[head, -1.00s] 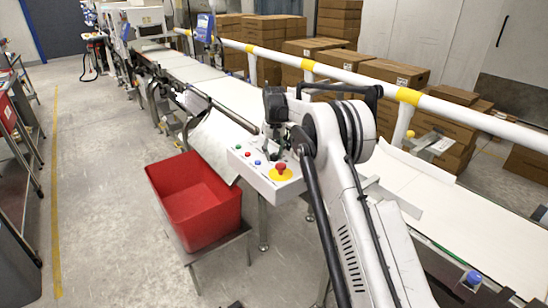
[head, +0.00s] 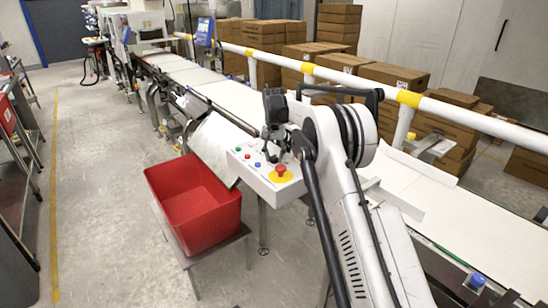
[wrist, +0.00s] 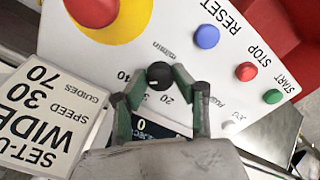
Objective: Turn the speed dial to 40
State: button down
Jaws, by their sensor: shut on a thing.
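The speed dial (wrist: 160,75) is a small round black knob on the white control panel (wrist: 185,40) in the wrist view. Printed marks 40 and 20 and "m/min" surround it, upside down here. In the head view my gripper (head: 272,143) is at the panel (head: 258,178) and hides the dial.
The panel has a red emergency stop (wrist: 93,8) on yellow, a blue reset button (wrist: 206,36), a red stop button (wrist: 246,71) and a green start button (wrist: 272,96). A card (wrist: 44,118) reads speed 30, guides 70. A red bin (head: 193,198) stands below.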

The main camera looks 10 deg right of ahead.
aim_at(274, 157)
jog(key=c, duration=1.4)
grip_release()
notch_tip(274, 157, up, 12)
jog(key=shift+r, duration=0.1)
